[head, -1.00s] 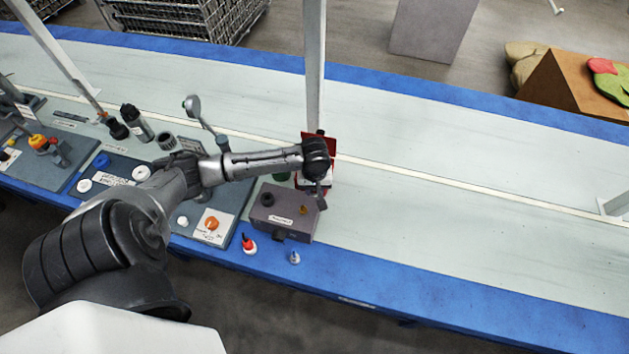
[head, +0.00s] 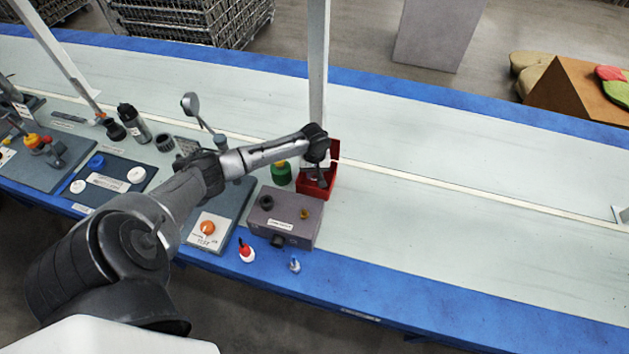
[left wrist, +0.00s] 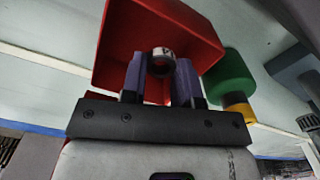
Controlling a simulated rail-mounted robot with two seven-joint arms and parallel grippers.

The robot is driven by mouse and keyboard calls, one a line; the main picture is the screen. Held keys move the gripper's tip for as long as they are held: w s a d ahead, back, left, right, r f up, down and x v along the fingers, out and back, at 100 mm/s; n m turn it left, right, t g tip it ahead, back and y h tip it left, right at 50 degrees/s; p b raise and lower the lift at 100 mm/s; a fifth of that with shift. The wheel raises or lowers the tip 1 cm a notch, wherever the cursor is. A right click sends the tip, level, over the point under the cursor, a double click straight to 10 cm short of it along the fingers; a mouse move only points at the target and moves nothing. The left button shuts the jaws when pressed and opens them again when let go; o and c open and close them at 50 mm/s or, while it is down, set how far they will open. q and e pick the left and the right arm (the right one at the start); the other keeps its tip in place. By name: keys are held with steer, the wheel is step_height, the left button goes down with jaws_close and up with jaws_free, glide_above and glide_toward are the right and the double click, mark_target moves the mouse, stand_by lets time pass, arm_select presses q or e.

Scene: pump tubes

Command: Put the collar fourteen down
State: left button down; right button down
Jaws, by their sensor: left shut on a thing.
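My left gripper (head: 318,178) is over the red bin (head: 333,150), at the far side of the grey box. In the left wrist view its two fingers (left wrist: 162,75) are shut on a small pale ring, the collar (left wrist: 162,53), with a dark mark on its face that is too small to read. The red bin (left wrist: 115,45) lies behind the collar and fingers in that view. I cannot tell whether the collar touches the bin. In the head view the collar is hidden by the gripper. My right gripper is not in view.
A green-capped container (head: 281,172) stands just left of the bin. The grey box (head: 290,229) with knobs is in front of it. A red-tipped bottle (head: 246,252) and a small pale bottle (head: 294,265) stand at the blue edge. A white post (head: 318,70) rises behind. The table is clear to the right.

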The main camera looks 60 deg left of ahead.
mark_target(314, 179)
arm_select(q)
step_height(314, 179, down, 4)
steer(key=shift+r+b, duration=0.1)
steer(key=shift+b, duration=0.8)
steer(key=shift+f, duration=0.2)
steer(key=shift+f, duration=0.5)
steer(key=c, duration=0.9)
jaws_free()
steer(key=shift+o, duration=0.2)
steer(key=shift+r, duration=0.1)
